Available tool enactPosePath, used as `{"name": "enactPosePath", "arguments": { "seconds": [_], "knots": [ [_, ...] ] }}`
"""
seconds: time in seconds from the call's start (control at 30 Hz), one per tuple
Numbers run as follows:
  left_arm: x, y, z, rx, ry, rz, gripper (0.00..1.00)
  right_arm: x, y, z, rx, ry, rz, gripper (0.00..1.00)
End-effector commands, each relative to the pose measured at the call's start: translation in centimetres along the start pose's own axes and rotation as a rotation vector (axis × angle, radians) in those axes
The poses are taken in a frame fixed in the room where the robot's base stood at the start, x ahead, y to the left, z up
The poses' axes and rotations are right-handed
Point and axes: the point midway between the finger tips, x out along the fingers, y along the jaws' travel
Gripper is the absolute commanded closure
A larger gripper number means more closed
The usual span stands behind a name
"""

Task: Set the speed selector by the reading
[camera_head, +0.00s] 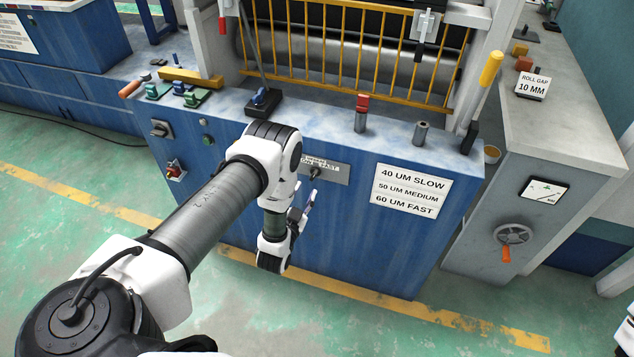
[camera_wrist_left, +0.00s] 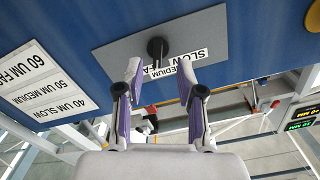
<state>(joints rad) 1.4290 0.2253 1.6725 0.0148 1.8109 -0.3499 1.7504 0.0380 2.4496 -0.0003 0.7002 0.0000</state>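The speed selector is a small black knob (camera_wrist_left: 157,48) on a grey plate (camera_wrist_left: 120,52), beside a white SLOW, MEDIUM, FAST label (camera_wrist_left: 178,66), partly hidden by a finger in the left wrist view. In the head view the plate (camera_head: 338,176) is on the blue front panel. I cannot tell which setting the knob points to. My left gripper (camera_head: 304,205) is open and empty, in front of the panel; in the left wrist view its fingers (camera_wrist_left: 160,80) straddle the line to the knob, apart from it. A sign (camera_head: 411,190) reads 40 UM SLOW, 50 UM MEDIUM, 60 UM FAST.
A dial gauge (camera_head: 543,190) and a handwheel (camera_head: 512,235) are on the grey cabinet at right; the needle is too small to read. A lit display (camera_wrist_left: 304,115) shows in the left wrist view, its text unclear. A red switch (camera_head: 175,171) is left on the panel.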

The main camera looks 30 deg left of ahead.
Motion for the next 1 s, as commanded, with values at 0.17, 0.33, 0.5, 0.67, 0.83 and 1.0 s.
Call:
{"name": "enactPosePath", "arguments": {
  "seconds": [0.17,0.33,0.5,0.67,0.83,1.0],
  "knots": [
    [3.6,0.0,-0.2,-0.001,0.005,0.0,0.62,-0.1,0.0,0.0,0.002,-0.001,0.0,1.0],
    [5.7,0.1,-0.1,-0.001,0.001,0.001,0.62,-0.1,0.0,0.0,0.002,-0.001,0.0,1.0],
    [6.1,0.1,-0.1,-0.001,0.001,0.002,0.62,-0.1,0.0,0.0,0.002,-0.001,0.0,1.0],
    [6.0,0.1,-0.1,-0.001,0.0,0.002,0.87,-0.1,0.0,0.0,0.002,-0.001,0.0,1.0],
    [6.1,0.1,-0.1,-0.001,0.001,0.001,1.0,-0.1,0.0,0.0,0.002,-0.001,0.0,1.0],
    [6.1,0.1,0.0,-0.037,0.001,0.001,1.0,0.2,0.0,0.0,0.002,-0.001,0.0,1.0]
  ]
}}
